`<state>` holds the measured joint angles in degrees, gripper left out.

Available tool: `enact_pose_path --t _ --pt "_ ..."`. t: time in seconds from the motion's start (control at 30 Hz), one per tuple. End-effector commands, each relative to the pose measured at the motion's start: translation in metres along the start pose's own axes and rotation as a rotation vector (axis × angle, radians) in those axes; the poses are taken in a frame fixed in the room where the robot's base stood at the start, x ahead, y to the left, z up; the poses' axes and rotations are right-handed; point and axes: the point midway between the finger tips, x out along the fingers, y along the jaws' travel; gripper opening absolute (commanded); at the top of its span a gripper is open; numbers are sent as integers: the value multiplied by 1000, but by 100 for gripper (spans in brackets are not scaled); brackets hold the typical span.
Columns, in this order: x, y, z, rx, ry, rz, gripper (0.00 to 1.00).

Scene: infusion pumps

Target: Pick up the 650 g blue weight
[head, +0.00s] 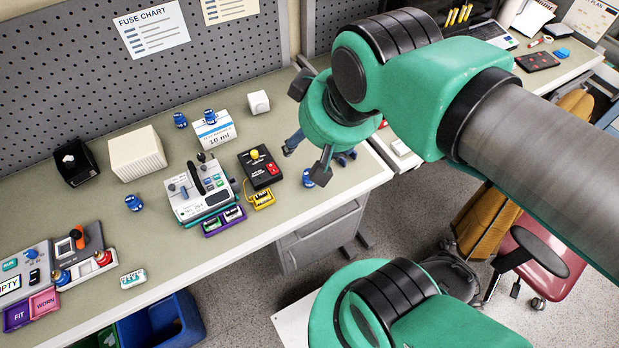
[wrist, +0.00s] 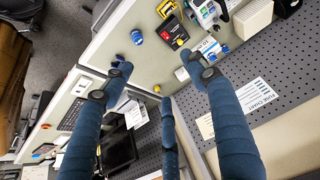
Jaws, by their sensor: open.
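Several small blue weights stand on the bench in the head view: one near the bench's front edge (head: 307,178), one near the white box (head: 180,119), one on top of that box (head: 210,116), and one at the left (head: 133,202). Their mass labels are too small to read, so I cannot tell which is 650 g. My gripper (head: 318,158) is open over the right end of the bench, its fingers spread around no visible object. In the wrist view, my gripper (wrist: 160,78) is also open, and a blue weight (wrist: 136,37) sits beyond the fingertips.
A black device with a yellow knob (head: 260,168), a grey pump unit (head: 198,190) and a 10 ml box (head: 214,130) stand left of my gripper. A pegboard (head: 230,45) rises behind. A chair (head: 540,265) stands on the floor at the right.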

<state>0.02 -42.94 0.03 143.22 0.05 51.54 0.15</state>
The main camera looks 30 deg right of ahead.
Motion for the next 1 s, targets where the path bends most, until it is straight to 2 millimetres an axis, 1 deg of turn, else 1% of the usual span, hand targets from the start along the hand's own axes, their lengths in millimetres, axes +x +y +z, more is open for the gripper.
enact_pose_path --t 0.17,0.27,0.37,0.57,0.73,0.87,1.0 --pt "7 1 -4 73 -14 -5 58" --pt "18 2 -10 177 -33 -10 58" --pt "34 5 -16 333 -60 -16 58" --pt "78 16 -31 760 -129 -13 58" --pt "121 32 -37 1160 -187 14 58" --pt "154 46 -36 1470 -227 50 58" --pt "191 64 -31 1807 -261 105 58"
